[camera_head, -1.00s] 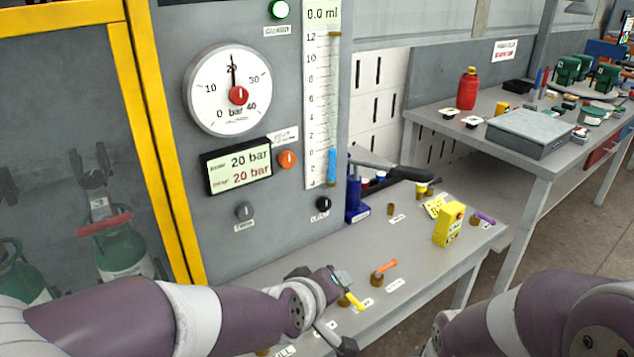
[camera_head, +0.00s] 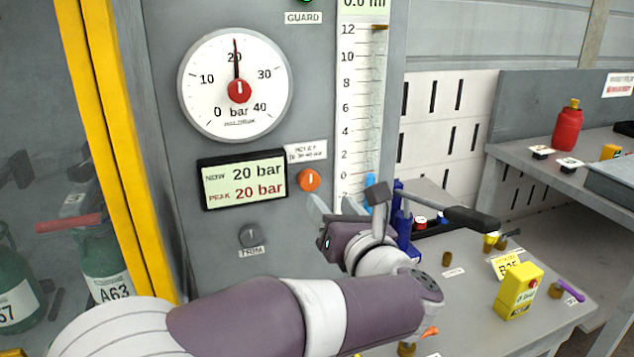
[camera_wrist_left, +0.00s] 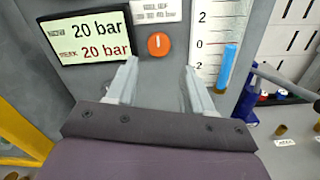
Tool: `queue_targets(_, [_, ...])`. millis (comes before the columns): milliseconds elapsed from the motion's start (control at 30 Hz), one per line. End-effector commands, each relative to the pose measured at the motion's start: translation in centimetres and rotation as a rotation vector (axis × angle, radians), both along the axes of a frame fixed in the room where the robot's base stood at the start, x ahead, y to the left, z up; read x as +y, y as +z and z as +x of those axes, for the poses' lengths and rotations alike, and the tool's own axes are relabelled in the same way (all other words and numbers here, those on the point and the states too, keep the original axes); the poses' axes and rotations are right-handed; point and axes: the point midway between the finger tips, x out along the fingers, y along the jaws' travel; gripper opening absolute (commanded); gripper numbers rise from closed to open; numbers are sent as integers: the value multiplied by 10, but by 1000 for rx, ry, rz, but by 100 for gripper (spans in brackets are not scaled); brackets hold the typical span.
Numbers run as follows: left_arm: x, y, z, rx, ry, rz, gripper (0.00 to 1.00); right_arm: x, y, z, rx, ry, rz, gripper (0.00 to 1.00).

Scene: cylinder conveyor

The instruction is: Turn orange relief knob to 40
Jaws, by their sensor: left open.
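The orange relief knob (camera_head: 309,180) sits on the grey panel, right of the pressure display (camera_head: 243,180), its white mark about vertical. It also shows in the left wrist view (camera_wrist_left: 159,45), ahead of and between my fingers. The display reads NOW 20 bar and PEAK 20 bar. The round dial (camera_head: 236,86) has its needle at 20. My left gripper (camera_head: 331,207) is below and slightly right of the knob, apart from it. In the left wrist view the gripper (camera_wrist_left: 160,80) is open and empty. My right gripper is not in view.
The black-and-grey TRIM knob (camera_head: 250,234) is lower left. A scale with a blue column (camera_head: 370,190) stands right of the knob. A blue pump with a black handle (camera_head: 472,217) is close to my left gripper. A yellow box (camera_head: 519,290) is on the bench.

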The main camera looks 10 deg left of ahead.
Motion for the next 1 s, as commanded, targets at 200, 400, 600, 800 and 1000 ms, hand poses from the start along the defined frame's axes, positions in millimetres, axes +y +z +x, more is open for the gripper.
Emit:
queue_targets(200, [32,1,46,1,3,3,52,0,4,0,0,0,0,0])
queue_targets(400, [47,0,70,2,0,2,52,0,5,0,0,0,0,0])
queue_targets(600, [52,1,76,0,-1,3,52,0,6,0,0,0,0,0])
queue_targets(800, [51,0,76,1,-2,3,52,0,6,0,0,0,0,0])
queue_targets(1000, [51,0,76,2,-2,4,10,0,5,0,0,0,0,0])
